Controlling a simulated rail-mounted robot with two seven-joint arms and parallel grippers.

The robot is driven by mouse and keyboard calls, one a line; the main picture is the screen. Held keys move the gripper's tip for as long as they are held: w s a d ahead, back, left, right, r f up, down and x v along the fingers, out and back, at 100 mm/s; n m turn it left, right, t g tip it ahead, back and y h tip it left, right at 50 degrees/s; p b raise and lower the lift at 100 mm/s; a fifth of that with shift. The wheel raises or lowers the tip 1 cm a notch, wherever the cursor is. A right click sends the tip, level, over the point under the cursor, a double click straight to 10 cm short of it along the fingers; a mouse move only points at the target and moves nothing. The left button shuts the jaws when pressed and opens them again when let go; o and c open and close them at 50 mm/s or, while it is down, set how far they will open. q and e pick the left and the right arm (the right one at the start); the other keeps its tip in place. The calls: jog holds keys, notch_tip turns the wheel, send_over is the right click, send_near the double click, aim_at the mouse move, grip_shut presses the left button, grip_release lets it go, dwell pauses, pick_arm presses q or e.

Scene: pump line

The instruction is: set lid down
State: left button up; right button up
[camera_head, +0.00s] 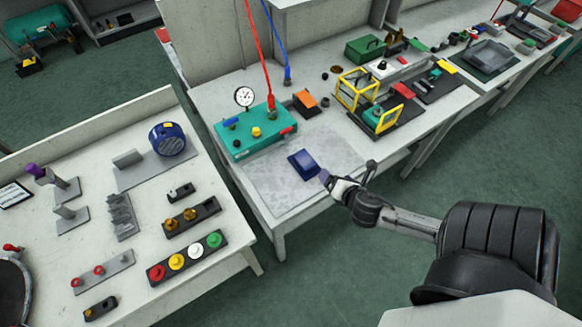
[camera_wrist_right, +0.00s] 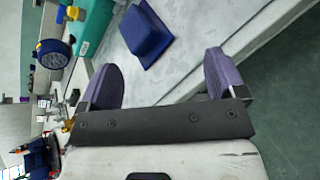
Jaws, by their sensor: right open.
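The blue lid (camera_head: 303,164) lies on a light grey mat (camera_head: 268,185) at the front of the middle bench. It has a raised middle and a flat rim. My right gripper (camera_head: 325,178) is just to the right of the lid in the head view. In the right wrist view the lid (camera_wrist_right: 147,33) is beyond the purple-padded fingertips, and the open right gripper (camera_wrist_right: 162,75) has nothing between its fingers. The lid appears clear of both fingers. My left gripper is not in view.
A teal pump box (camera_head: 255,130) with a gauge (camera_head: 244,97) and red and blue lines stands behind the lid. Yellow frames (camera_head: 358,88) stand to the right. The left bench holds a blue round part (camera_head: 168,139) and colored buttons (camera_head: 188,257). The mat around the lid is mostly bare.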

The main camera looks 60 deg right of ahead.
aim_at(306, 161)
jog(key=n, duration=0.2)
jog(key=w+a+n+t, duration=0.1)
jog(key=shift+r+y, duration=0.3)
jog(key=n, duration=0.3)
jog(key=n+t, duration=0.1)
jog(key=n, duration=0.1)
jog(key=shift+w+a+r+y, duration=0.2)
jog(key=shift+a+r+y, duration=0.05)
jog(key=shift+r+y, duration=0.15)
jog(key=shift+a+n, duration=0.1)
jog(key=shift+n, duration=0.3)
jog(key=shift+w+f, duration=0.2)
jog(key=shift+w, duration=0.05)
jog(key=b+x, duration=0.1)
jog(key=x, duration=0.7)
jog(key=shift+b+x, duration=0.9)
jog(key=shift+x, duration=1.75)
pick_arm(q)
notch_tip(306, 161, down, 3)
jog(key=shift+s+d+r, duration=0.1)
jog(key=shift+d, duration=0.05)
pick_arm(e)
jog(key=shift+a+f, duration=0.1)
jog(key=shift+f, duration=0.1)
jog(key=shift+c, duration=0.2)
